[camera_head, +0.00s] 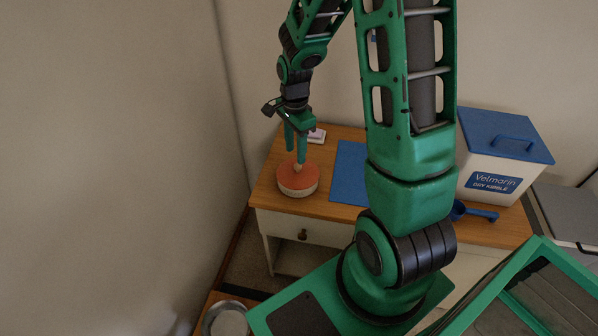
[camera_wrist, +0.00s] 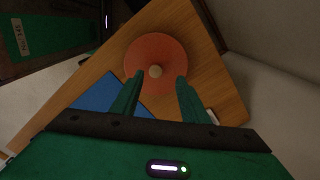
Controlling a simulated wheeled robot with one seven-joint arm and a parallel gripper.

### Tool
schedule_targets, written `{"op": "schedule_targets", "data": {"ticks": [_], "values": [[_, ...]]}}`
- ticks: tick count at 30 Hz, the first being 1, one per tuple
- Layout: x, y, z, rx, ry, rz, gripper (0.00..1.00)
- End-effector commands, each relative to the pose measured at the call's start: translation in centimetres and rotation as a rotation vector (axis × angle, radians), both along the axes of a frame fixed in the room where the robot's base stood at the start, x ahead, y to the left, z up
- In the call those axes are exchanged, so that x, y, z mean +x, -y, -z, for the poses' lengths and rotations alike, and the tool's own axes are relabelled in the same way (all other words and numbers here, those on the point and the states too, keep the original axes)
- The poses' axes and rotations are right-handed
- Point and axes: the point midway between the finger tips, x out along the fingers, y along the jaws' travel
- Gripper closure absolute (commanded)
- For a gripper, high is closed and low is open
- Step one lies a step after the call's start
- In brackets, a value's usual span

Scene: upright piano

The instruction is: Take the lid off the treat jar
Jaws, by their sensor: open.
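The treat jar (camera_head: 298,189) stands on the left part of the wooden cabinet top, its pale side showing below the lid. Its orange-red round lid (camera_head: 287,178) is on the jar and has a small light wooden knob. The lid (camera_wrist: 150,50) and its knob (camera_wrist: 155,71) also show in the wrist view, just beyond my fingertips. My gripper (camera_head: 297,160) points down above the lid with its two green fingers apart. In the wrist view my gripper (camera_wrist: 157,80) is open, with the knob near the gap between the fingertips. I cannot tell whether a finger touches the knob.
A blue mat (camera_head: 349,172) lies right of the jar. A white kibble bin (camera_head: 480,178) with a blue lid (camera_head: 505,135) stands at the right, with a blue scoop (camera_head: 474,212) before it. A small white item (camera_head: 317,136) lies behind my gripper. A metal bowl (camera_head: 226,319) sits lower left.

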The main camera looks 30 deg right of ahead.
Motion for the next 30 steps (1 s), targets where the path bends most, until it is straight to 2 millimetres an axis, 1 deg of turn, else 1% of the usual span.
{"op": "schedule_targets", "data": {"ticks": [2,7,12,15,21,22,23,24,26,27,30], "values": [[-0.2,0.0,0.7,0.0,-0.004,-0.001,0.59],[-0.9,0.2,3.1,0.001,-0.006,-0.003,0.59],[-0.8,0.2,4.7,0.0,-0.002,-0.003,0.59],[-0.8,0.2,5.1,0.0,-0.002,-0.003,0.59],[-0.7,0.3,5.1,0.0,-0.001,-0.003,0.59],[-0.7,0.3,5.1,0.0,-0.001,-0.002,0.64],[-0.7,0.3,5.1,0.0,-0.001,-0.002,0.71],[-0.7,0.3,5.1,0.0,-0.001,-0.002,0.81],[-0.7,0.3,5.1,0.0,-0.001,-0.002,0.95],[-0.8,0.3,5.1,0.0,-0.001,-0.002,1.0],[-0.7,0.3,5.1,0.0,-0.001,-0.002,1.0]]}}
